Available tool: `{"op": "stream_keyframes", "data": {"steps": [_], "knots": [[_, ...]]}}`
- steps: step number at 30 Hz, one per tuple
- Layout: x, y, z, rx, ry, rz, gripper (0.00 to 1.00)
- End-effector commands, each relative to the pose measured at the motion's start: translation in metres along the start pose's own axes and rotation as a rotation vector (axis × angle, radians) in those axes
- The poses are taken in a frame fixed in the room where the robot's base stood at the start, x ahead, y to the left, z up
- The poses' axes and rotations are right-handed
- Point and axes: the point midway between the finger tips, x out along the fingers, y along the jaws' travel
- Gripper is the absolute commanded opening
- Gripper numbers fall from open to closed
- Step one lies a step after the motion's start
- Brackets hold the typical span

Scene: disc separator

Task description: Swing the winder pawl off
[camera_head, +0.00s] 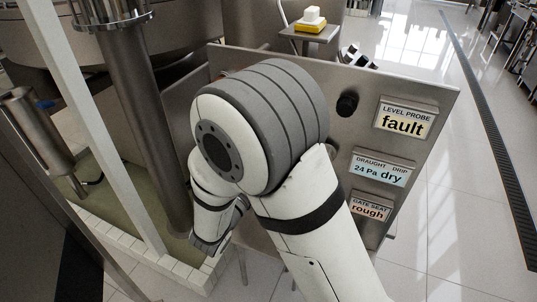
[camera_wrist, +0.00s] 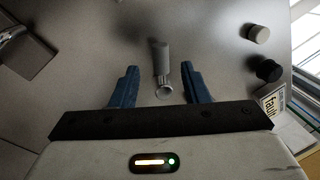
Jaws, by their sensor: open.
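In the wrist view a small grey lever (camera_wrist: 161,62) with a round, ring-like end stands against the steel panel (camera_wrist: 215,45). It looks like the winder pawl, but no label on it confirms this. My gripper (camera_wrist: 159,67) is open, with one blue finger on each side of the lever. The fingers look clear of it at both sides; I cannot tell how deep they reach around it. In the head view my own arm covers this part of the panel (camera_head: 362,72), so the lever and the fingertips are hidden there.
Display plates read "fault" (camera_head: 405,119), "24 Pa dry" (camera_head: 381,168) and "rough" (camera_head: 369,208). A steel post (camera_head: 135,110) stands left of my arm. Open tiled floor (camera_head: 455,190) lies to the right.

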Motion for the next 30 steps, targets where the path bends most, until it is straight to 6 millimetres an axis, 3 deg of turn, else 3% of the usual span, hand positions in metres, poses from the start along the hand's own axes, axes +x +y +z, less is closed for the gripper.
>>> {"op": "stream_keyframes", "data": {"steps": [3,8,24,28,30], "knots": [[-0.018,0.001,0.0,0.001,-0.004,0.002,0.41],[-0.031,0.001,0.0,0.001,-0.002,0.001,0.41],[-0.031,-0.001,-0.002,0.006,0.009,-0.001,0.41],[-0.013,-0.018,-0.025,0.087,0.132,-0.019,0.41],[0.002,-0.036,-0.053,0.191,0.274,-0.046,0.41]]}}
